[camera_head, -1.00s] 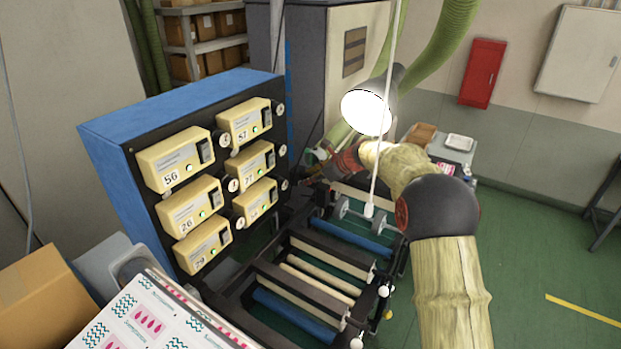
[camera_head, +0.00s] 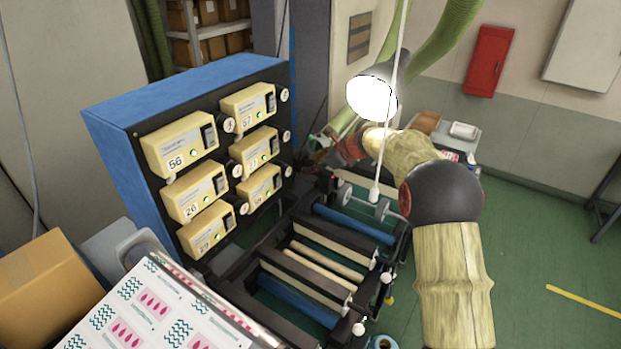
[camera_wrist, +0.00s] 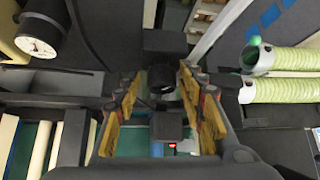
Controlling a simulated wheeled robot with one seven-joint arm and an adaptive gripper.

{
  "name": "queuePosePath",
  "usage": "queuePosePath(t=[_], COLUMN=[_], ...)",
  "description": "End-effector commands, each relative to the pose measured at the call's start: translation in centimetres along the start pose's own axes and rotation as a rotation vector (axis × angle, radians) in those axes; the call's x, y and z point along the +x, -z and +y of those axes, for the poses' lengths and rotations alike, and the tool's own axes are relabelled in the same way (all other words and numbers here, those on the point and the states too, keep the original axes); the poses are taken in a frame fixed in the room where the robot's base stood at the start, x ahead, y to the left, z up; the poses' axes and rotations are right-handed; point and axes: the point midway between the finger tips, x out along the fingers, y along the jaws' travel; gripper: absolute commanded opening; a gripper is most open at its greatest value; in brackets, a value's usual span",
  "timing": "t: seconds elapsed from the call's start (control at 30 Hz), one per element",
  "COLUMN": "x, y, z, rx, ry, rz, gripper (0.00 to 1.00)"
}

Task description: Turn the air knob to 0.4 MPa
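My gripper (camera_wrist: 160,92) has its two orange-padded fingers spread apart in the wrist view. A dark round part that looks like the air knob (camera_wrist: 162,78) is between the fingertips, with gaps visible on both sides; I cannot tell whether either finger touches it. A round white dial (camera_wrist: 38,46) with a small red mark is at the upper left, on a black body; its reading is too small to make out. In the head view my gripper (camera_head: 324,148) is small and partly hidden beyond the arm, by the rewinder's far end, and the knob cannot be made out.
A blue cabinet (camera_head: 150,98) with several numbered cream control boxes stands left of the rewinder's rollers (camera_head: 318,262). A lit lamp (camera_head: 372,97) hangs close to my arm. Green ribbed hoses (camera_wrist: 285,90) are right of the gripper. The green floor (camera_head: 540,260) at right is open.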

Motion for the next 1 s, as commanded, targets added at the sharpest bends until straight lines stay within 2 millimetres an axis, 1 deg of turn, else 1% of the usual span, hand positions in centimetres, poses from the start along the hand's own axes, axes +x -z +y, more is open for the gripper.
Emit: queuePosePath(t=[0.03, 0.23, 0.5, 1.0], x=[-0.4, -0.4, -0.1, 0.4], y=[-0.4, -0.5, -0.1, 0.4], z=[-0.3, -0.1, 0.3, 0.7], rx=[-0.011, -0.095, -0.239, -0.442], ry=[0.016, 0.089, 0.209, 0.385], rz=[-0.004, -0.002, 0.005, 0.013], gripper=[0.46, 0.46, 0.46, 0.46])
